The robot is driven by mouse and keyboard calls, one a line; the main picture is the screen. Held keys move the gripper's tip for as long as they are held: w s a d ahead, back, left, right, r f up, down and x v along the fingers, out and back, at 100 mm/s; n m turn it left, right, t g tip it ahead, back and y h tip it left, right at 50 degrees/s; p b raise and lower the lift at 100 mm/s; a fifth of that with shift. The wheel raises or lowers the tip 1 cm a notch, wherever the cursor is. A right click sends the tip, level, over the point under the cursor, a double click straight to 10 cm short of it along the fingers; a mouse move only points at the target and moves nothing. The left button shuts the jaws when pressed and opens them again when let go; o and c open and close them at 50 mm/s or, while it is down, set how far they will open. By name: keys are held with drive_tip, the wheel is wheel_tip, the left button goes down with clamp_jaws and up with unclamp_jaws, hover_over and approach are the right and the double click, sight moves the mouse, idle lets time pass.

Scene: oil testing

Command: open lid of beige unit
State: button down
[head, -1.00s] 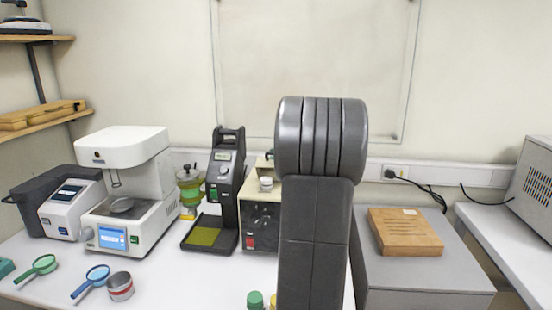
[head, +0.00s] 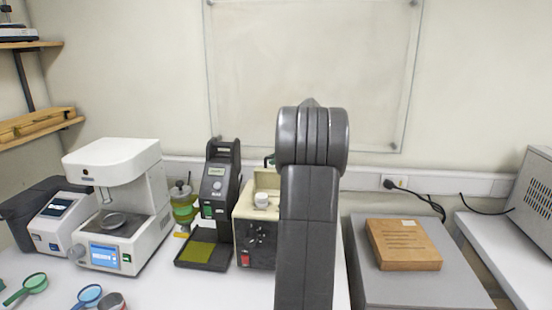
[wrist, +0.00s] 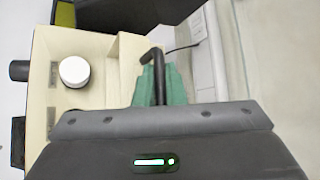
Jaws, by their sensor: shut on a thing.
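The beige unit (head: 243,210) stands on the bench in the head view, with a dark front panel and a red switch; my arm hides its right side. In the wrist view its beige top (wrist: 42,108) fills the left, with a round white cap (wrist: 74,72) on it. My gripper (wrist: 160,82) shows there with green fingers close together around a black bent handle (wrist: 152,56). The handle's upper end bends left towards the unit. How the lid sits is unclear.
A dark grey instrument (head: 216,190) stands close left of the unit, with a white machine (head: 115,190) further left. A wooden block (head: 404,250) lies on a grey box to the right. The wall is close behind the bench.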

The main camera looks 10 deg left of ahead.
drive_tip(key=shift+f, duration=0.15)
drive_tip(key=c, duration=1.8)
unclamp_jaws()
drive_tip(key=b+v, duration=0.2)
drive_tip(key=v, duration=1.1)
drive_tip(key=shift+d+r+b, duration=0.25)
drive_tip(key=shift+d+b, duration=0.05)
drive_tip(key=shift+d, duration=0.05)
drive_tip(key=shift+a, duration=0.1)
drive_tip(key=p+x, duration=0.2)
drive_tip(key=x, duration=1.1)
drive_tip(key=shift+w+a+f+p, duration=0.1)
drive_tip(key=shift+a+f+p, duration=0.1)
drive_tip(key=shift+a+p, duration=0.15)
drive_tip(key=shift+d, duration=0.1)
drive_tip(key=shift+r, duration=0.1)
